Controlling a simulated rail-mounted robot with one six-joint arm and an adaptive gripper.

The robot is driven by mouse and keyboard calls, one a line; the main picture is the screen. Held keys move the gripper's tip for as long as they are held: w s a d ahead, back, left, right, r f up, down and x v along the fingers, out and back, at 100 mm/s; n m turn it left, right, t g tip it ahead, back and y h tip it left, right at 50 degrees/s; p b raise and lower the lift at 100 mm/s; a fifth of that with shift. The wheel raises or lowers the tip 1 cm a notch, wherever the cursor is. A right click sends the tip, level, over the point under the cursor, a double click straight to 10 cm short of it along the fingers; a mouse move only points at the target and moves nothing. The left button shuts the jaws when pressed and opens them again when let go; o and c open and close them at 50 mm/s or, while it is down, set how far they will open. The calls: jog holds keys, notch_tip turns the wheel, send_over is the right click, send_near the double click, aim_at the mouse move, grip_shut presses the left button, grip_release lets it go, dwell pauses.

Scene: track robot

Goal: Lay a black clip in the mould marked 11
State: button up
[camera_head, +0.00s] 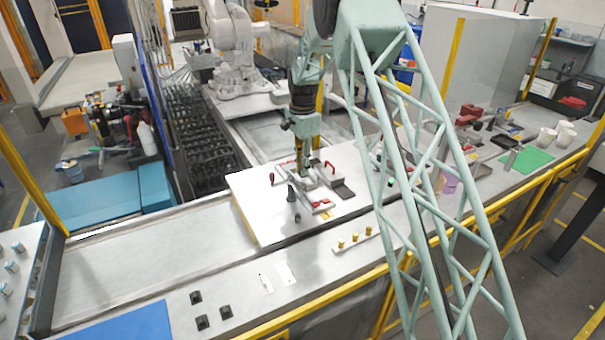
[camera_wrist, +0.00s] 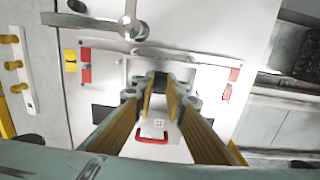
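My gripper (camera_head: 303,172) points down over a pale fixture with red handles on the white board. In the wrist view, its two yellow-lined fingers (camera_wrist: 160,92) stand apart. A small dark piece (camera_wrist: 159,77) shows between the fingertips; I cannot tell whether it is a black clip held there or part of the fixture. The pale mould block (camera_wrist: 158,122) lies below the fingers, with a marking too small to read and a red handle (camera_wrist: 152,141). Small black pieces, possibly clips, lie on the front counter (camera_head: 195,297).
A pale strip with yellow knobs (camera_head: 355,238) lies in front. A grey lever (camera_wrist: 95,22) is close by in the wrist view. My lattice arm hides part of the right side.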

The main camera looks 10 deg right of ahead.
jog(key=shift+f, duration=1.35)
jog(key=shift+f, duration=0.15)
jog(key=o, duration=0.6)
jog(key=shift+o, duration=0.2)
notch_tip(320, 180, up, 11)
jog(key=shift+r+b, duration=0.1)
jog(key=shift+b, duration=0.35)
jog(key=shift+r, duration=0.6)
